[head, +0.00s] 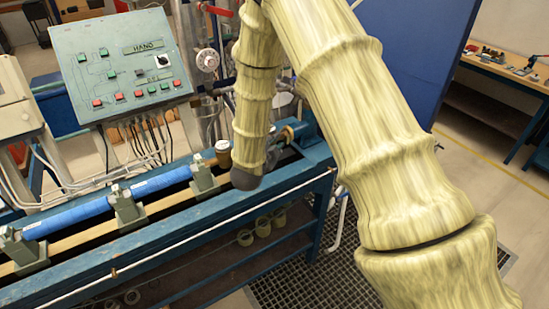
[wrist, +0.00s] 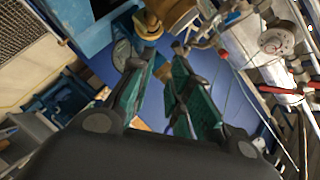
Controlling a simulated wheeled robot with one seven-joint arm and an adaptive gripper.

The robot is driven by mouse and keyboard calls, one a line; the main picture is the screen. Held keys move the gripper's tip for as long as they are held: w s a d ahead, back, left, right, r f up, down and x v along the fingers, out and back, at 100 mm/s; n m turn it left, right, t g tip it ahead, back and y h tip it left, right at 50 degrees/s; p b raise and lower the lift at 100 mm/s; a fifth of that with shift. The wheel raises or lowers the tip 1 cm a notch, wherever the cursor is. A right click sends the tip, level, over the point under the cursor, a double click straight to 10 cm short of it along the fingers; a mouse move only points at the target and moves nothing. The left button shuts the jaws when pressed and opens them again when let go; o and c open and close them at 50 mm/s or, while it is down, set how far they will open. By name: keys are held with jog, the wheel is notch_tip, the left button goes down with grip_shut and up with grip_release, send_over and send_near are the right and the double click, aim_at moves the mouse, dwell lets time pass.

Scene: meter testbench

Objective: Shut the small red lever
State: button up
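A small red piece (wrist: 222,53), which may be the small red lever, shows among the pipe fittings right of my gripper in the wrist view. A longer red handle (wrist: 286,90) lies on a pipe at the far right of that view. In the head view a red handle (head: 217,10) shows at the top, behind my arm; I cannot tell which of these it matches. My gripper (wrist: 157,65) is open and empty, its teal-padded fingers apart, pointing toward a brass fitting (wrist: 148,24). In the head view only its dark end (head: 247,180) shows, above the bench.
A control panel (head: 122,62) with coloured buttons stands behind the bench at left. A blue pipe (head: 68,219) in clamps runs along the bench (head: 215,229). A round gauge (head: 207,60) and pipes stand close behind my arm. A workbench (head: 508,72) is at far right.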

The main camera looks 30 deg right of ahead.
jog(key=shift+s+a+f+n+y, duration=0.15)
jog(key=shift+s+f+n+y, duration=0.1)
jog(key=shift+f, duration=0.35)
jog(key=shift+s+a+f+n+y, duration=0.15)
jog(key=shift+s+f+n, duration=0.15)
jog(key=shift+f, duration=0.25)
jog(key=shift+s+a+f+n+y, duration=0.1)
jog(key=shift+s+f+n+y, duration=0.15)
jog(key=shift+f, duration=0.35)
